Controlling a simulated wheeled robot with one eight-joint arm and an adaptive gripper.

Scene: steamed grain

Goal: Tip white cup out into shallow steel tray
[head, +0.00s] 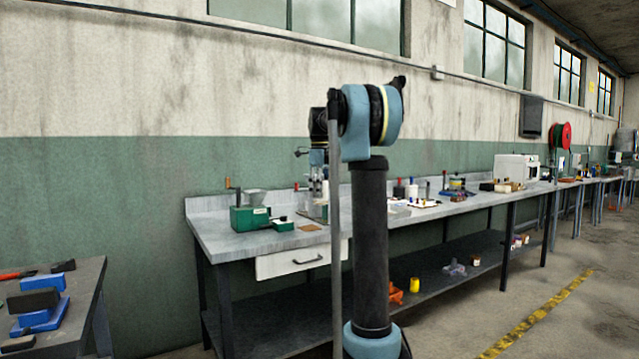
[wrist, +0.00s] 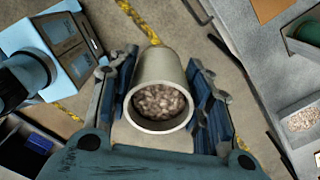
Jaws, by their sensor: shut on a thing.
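The white cup (wrist: 158,68) sits between the two fingers of my gripper (wrist: 158,95) in the wrist view. My gripper is shut on its sides. The cup's open mouth faces the wrist camera, and brownish grain fills much of the inside. At the right edge of the wrist view is a shallow grey tray (wrist: 282,114), partly cut off, with pale grains in it; I cannot tell for sure that it is the steel tray. The cup is apart from it. In the head view my arm hides the gripper and the cup.
A long grey workbench (head: 228,247) runs along the wall, with a green machine (head: 250,217) near its left end. A side table (head: 75,300) with blue items stands at the lower left. In the wrist view, a light blue box-shaped unit (wrist: 58,40) is at the upper left.

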